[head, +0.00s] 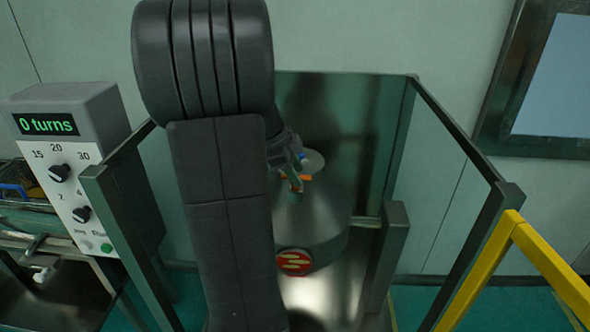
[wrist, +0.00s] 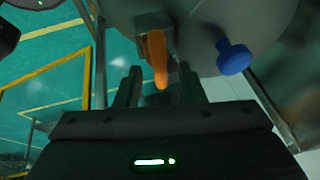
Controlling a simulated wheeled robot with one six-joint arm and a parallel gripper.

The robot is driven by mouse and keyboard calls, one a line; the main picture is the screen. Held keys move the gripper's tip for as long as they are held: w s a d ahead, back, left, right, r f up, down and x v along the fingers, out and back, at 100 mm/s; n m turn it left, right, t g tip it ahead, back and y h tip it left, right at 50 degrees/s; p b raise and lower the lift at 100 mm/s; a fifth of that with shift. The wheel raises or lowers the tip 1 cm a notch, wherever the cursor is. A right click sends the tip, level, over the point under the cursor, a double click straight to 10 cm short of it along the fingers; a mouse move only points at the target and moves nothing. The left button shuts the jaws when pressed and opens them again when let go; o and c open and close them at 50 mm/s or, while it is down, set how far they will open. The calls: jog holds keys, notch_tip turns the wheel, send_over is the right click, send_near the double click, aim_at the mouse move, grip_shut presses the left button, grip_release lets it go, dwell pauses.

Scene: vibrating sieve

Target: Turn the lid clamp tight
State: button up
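The lid clamp has an orange handle (wrist: 155,52) on a grey metal block at the rim of the round grey sieve (wrist: 197,18). My gripper (wrist: 159,78) is open in the wrist view. Its two dark fingers stand on either side of the handle's lower end, with a gap on each side. In the head view the sieve drum (head: 318,232) stands inside a metal enclosure, and a bit of the orange handle (head: 304,177) shows beside my arm. My arm hides most of the clamp and gripper there.
A blue knob (wrist: 234,57) sticks out right of the clamp. Metal posts and panels (head: 395,250) surround the sieve. A control box (head: 75,165) reading "0 turns" stands at left, and a yellow rail (head: 490,265) at right.

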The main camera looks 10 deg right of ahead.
grip_shut()
